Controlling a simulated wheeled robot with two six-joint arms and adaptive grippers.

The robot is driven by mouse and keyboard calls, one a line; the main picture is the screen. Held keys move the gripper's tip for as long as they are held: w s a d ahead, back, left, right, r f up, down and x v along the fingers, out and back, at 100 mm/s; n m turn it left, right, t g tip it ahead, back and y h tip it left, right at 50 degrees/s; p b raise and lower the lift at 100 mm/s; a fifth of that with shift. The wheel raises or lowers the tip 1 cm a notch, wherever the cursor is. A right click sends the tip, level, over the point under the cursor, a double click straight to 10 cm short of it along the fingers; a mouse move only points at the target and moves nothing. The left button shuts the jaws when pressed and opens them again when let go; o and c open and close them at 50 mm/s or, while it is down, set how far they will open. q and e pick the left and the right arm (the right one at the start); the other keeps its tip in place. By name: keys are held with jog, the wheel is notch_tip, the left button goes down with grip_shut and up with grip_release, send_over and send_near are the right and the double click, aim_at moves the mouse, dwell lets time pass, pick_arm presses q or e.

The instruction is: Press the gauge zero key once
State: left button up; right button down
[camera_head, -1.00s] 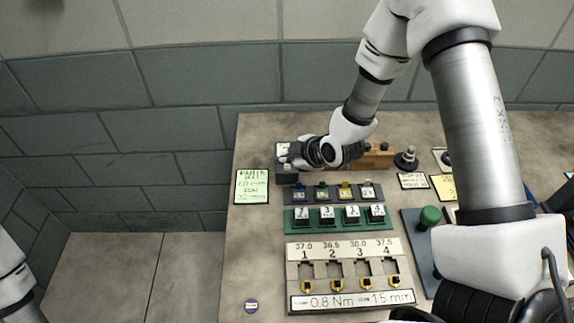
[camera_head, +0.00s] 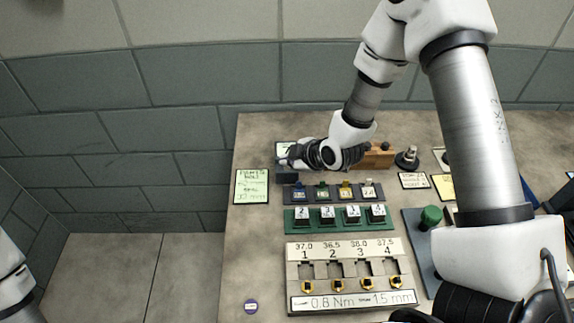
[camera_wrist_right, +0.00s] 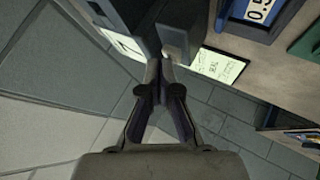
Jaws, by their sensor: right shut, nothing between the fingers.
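A dark block-shaped device, seemingly the gauge (camera_head: 287,179), stands at the back left of the bench. My right gripper (camera_head: 284,163) is over its back part and hides much of it, and I cannot make out the zero key in the head view. In the right wrist view the gripper (camera_wrist_right: 157,64) is shut and empty. Its tips are close to a small grey block (camera_wrist_right: 174,42) on the dark body; I cannot tell whether they touch it or whether it is the key. My left gripper is out of view.
In front are a dark tray (camera_head: 290,195) of small pieces, a green rack (camera_head: 290,226) and a numbered panel (camera_head: 320,272). A wooden block (camera_head: 380,157) stands to the right. The bench's left strip is mostly clear.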

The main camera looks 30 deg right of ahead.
jog(key=shift+f, duration=0.3)
jog(key=shift+r, duration=0.15)
dwell(0.4)
jog(key=shift+r+p, duration=0.65)
jog(key=shift+r, duration=0.1)
notch_tip(320, 180, up, 5)
jog(key=p, duration=0.4)
jog(key=shift+f, duration=0.1)
dwell(0.6)
